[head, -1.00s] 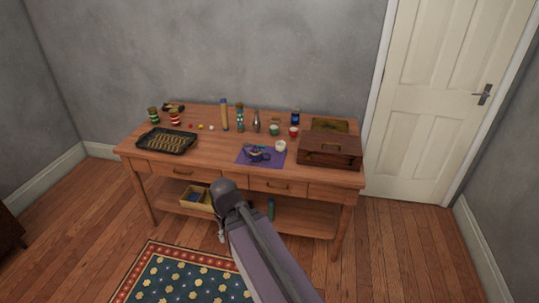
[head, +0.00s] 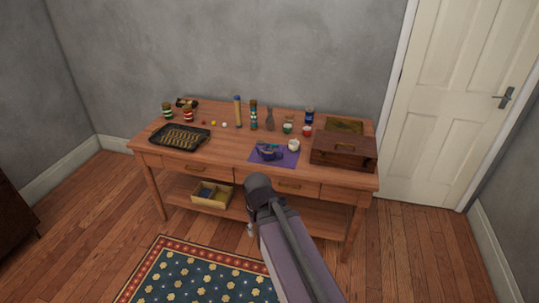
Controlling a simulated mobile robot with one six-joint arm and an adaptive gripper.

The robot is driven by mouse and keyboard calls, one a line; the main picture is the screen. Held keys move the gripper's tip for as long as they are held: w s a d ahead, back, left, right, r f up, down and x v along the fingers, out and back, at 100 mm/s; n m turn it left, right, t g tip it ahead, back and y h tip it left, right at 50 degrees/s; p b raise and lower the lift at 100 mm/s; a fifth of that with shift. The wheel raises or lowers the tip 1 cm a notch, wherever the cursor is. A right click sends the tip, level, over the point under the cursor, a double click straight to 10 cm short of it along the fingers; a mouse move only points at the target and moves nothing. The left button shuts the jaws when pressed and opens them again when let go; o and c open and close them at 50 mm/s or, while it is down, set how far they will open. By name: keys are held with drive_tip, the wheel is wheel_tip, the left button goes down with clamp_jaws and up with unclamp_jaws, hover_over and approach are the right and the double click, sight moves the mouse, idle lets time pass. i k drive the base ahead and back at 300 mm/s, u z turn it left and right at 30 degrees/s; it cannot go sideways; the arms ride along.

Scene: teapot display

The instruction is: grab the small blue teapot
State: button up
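The small blue teapot (head: 269,152) sits on a purple cloth (head: 288,160) near the front edge of the wooden table, right of its middle. It looks dark blue with some lighter trim; fine detail is too small to tell. My arm rises from the bottom of the picture, and its rounded dark joint stands in front of the table, below the teapot in the picture. Nothing of mine is seen touching the teapot.
A small white item (head: 294,145) stands close right of the teapot, and a wooden chest (head: 344,151) further right. Bottles, including a tall one (head: 254,116), and cups stand behind. A black tray (head: 180,137) lies left. The table (head: 222,148) is bare between tray and cloth.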

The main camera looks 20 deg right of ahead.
sight(268, 153)
drive_tip(key=u, duration=0.05)
drive_tip(key=i, duration=1)
drive_tip(key=z, duration=0.05)
